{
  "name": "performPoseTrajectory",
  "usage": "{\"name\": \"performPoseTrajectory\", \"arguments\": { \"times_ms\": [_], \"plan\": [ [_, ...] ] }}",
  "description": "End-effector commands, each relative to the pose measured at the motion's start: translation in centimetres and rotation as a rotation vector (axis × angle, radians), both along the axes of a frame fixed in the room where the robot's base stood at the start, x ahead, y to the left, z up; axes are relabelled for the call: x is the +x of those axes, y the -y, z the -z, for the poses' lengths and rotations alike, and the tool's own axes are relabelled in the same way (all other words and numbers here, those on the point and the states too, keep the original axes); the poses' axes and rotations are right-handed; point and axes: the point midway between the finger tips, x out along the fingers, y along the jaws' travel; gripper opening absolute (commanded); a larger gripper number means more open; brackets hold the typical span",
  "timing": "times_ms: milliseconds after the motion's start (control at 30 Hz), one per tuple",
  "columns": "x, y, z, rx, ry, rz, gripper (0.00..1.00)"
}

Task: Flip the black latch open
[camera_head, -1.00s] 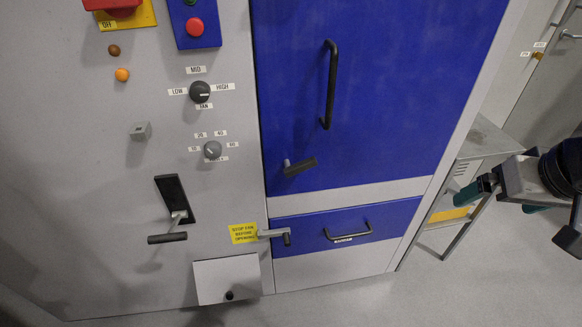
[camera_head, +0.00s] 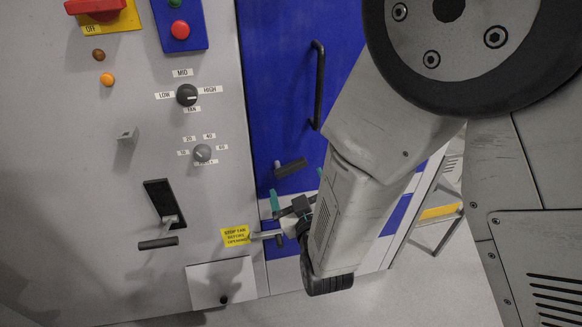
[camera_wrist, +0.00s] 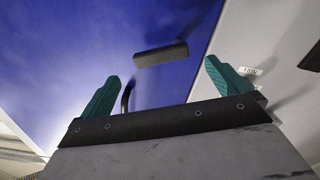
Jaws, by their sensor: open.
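The black latch (camera_head: 290,168) is a short dark bar on the blue door (camera_head: 275,70), near its lower left edge. In the head view it lies nearly level, tilted slightly up to the right. My gripper (camera_head: 298,188) is open, its teal fingers just below and around the latch in that picture. In the wrist view the latch (camera_wrist: 160,54) lies ahead of the gap between the open fingers (camera_wrist: 162,74), with nothing held. It looks apart from both fingers. The latch's pivot is hard to make out.
A grey lever (camera_head: 268,234) beside a yellow label (camera_head: 236,235) sits just below my gripper. A long black door handle (camera_head: 319,85) is above. The grey panel at left carries knobs (camera_head: 187,95), a black-slotted lever (camera_head: 162,200) and a small white flap (camera_head: 221,283). My arm hides the door's right side.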

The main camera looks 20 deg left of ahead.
Motion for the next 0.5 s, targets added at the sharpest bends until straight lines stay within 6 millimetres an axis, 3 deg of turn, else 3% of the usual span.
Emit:
{"name": "performPoseTrajectory", "arguments": {
  "times_ms": [133,500],
  "plan": [
    [0.8,-0.8,0.0,0.004,0.018,-0.001,1.00],
    [5.5,-3.6,0.0,0.004,0.016,-0.002,1.00]
  ]
}}
